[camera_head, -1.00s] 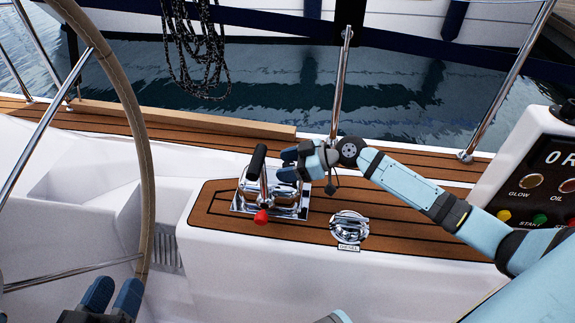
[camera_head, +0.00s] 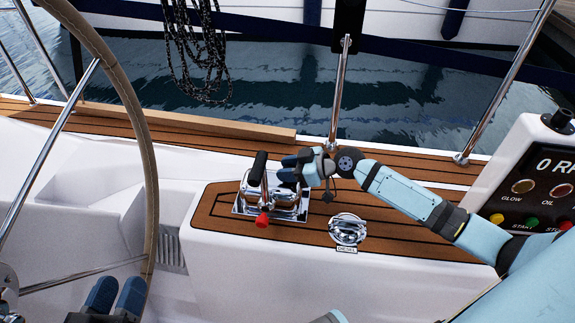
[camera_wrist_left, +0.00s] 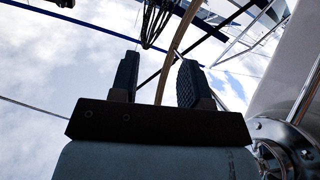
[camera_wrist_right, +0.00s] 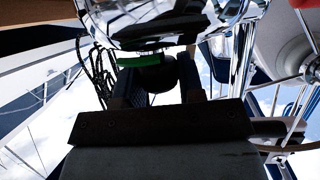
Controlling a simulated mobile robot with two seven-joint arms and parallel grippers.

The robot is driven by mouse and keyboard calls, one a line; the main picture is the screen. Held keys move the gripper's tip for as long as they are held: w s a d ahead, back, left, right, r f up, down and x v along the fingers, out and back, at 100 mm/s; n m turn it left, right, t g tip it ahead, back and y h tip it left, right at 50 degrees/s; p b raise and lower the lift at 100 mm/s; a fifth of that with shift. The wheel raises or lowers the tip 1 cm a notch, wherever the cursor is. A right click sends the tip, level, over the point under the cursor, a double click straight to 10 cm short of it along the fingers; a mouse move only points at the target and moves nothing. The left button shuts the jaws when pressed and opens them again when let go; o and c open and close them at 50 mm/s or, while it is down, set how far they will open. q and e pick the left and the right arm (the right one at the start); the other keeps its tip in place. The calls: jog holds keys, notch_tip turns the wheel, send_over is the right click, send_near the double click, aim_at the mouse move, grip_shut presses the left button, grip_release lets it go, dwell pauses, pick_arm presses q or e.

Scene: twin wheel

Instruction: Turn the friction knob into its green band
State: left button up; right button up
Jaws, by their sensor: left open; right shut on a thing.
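The chrome lever housing (camera_head: 285,210) stands on the teak-topped console, with a black-gripped lever (camera_head: 258,168) and a red knob (camera_head: 263,221). My right gripper (camera_head: 289,171) is at the housing's right side. In the right wrist view, its fingers (camera_wrist_right: 157,92) are shut on a dark round friction knob (camera_wrist_right: 186,72) below the chrome. A green band (camera_wrist_right: 140,60) shows beside the knob; I cannot make out a pointer against it. My left gripper (camera_head: 116,294) is open and empty at the lower left; its fingers also show in the left wrist view (camera_wrist_left: 156,82), against the sky.
The steering wheel (camera_head: 148,170) stands at the left, close to my left gripper. A chrome diesel cap (camera_head: 347,229) lies right of the housing. An engine panel (camera_head: 535,180) with lit buttons is at the right. A metal post (camera_head: 338,95) rises behind the console.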

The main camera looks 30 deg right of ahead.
jog(key=o, duration=0.9)
pick_arm(q)
notch_tip(320, 180, up, 3)
jog(key=shift+s+a+t+p, duration=0.15)
jog(key=shift+t+p, duration=0.55)
jog(key=shift+p, duration=0.4)
pick_arm(e)
jog(key=v, duration=1.4)
pick_arm(q)
jog(key=shift+r, duration=0.1)
jog(key=shift+w, duration=0.2)
